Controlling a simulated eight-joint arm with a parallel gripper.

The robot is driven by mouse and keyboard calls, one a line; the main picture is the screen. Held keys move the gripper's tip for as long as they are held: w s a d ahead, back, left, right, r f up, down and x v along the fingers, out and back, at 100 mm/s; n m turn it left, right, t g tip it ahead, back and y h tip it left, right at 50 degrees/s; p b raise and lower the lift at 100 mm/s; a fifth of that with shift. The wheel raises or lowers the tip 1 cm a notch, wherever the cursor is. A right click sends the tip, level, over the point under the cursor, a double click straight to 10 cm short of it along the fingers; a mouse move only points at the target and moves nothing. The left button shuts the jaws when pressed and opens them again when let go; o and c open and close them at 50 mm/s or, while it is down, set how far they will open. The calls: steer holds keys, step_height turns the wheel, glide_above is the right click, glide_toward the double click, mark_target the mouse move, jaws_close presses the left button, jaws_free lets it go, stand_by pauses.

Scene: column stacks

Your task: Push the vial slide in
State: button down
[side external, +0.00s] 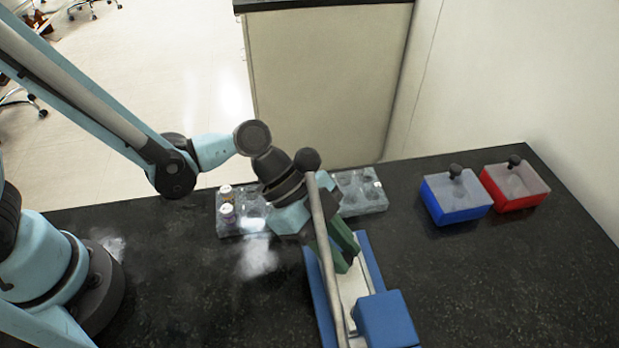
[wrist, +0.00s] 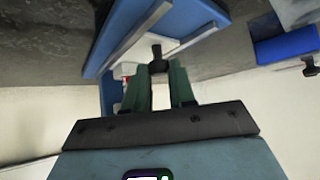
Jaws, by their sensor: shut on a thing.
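The vial slide device is a long blue frame (side external: 372,262) with a pale channel (side external: 352,287) and a blue block (side external: 388,320) at its near end. My gripper (side external: 345,250) has green fingers down over the channel, toward the frame's far end. In the wrist view, my gripper (wrist: 160,75) is shut on a dark knob (wrist: 157,50), which appears to be the slide's handle. The blue frame (wrist: 212,10) and its metal rails show beyond it. A small red and white thing (wrist: 125,72) shows left of the fingers; I cannot tell whether it is a vial.
A grey rack (side external: 362,203) stands behind the frame, partly hidden by my gripper. Two capped vials (side external: 226,193) (side external: 228,215) stand at its left end. A blue box (side external: 456,198) and a red box (side external: 514,188) with knobbed lids stand at right. The right front table is clear.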

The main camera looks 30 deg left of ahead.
steer(key=c, duration=1)
jaws_free()
